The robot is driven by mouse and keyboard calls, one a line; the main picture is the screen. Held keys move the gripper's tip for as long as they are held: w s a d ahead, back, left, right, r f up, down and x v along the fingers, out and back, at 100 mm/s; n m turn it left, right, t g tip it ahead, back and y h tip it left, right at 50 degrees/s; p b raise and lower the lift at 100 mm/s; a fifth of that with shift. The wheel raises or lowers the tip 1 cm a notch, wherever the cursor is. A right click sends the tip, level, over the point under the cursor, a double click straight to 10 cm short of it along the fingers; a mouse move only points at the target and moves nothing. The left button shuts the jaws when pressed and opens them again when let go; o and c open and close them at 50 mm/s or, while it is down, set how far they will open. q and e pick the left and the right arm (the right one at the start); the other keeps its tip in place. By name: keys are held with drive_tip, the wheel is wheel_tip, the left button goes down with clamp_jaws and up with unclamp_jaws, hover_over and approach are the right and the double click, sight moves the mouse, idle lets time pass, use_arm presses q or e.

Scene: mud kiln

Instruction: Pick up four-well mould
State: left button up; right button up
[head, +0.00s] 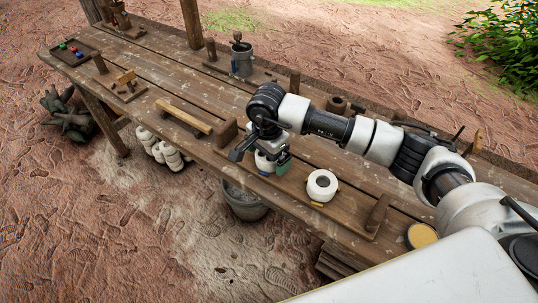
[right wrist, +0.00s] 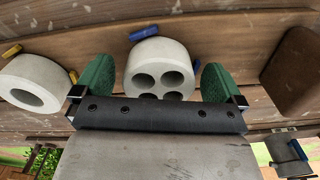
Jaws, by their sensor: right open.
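The four-well mould (right wrist: 158,66) is a short whitish cylinder with four round holes in its face. It stands on the wooden bench, and in the head view it (head: 263,163) is partly hidden under my right gripper (head: 262,158). In the right wrist view the green fingertips of my right gripper (right wrist: 158,84) are spread, one to each side of the mould. The gripper is open and holds nothing; I cannot tell whether a finger touches the mould. My left gripper is not in view.
A white mould with one large hole (head: 322,186) stands to the right, with a yellow tag (head: 317,204) before it. A blue tag (right wrist: 144,33) lies beside the four-well mould. A wooden block (head: 226,133) stands close left. A bucket (head: 245,202) is below the bench edge.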

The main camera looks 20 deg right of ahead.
drive_tip(key=c, duration=1.1)
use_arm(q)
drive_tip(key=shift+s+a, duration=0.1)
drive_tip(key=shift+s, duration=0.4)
use_arm(e)
drive_tip(key=shift+r, duration=0.1)
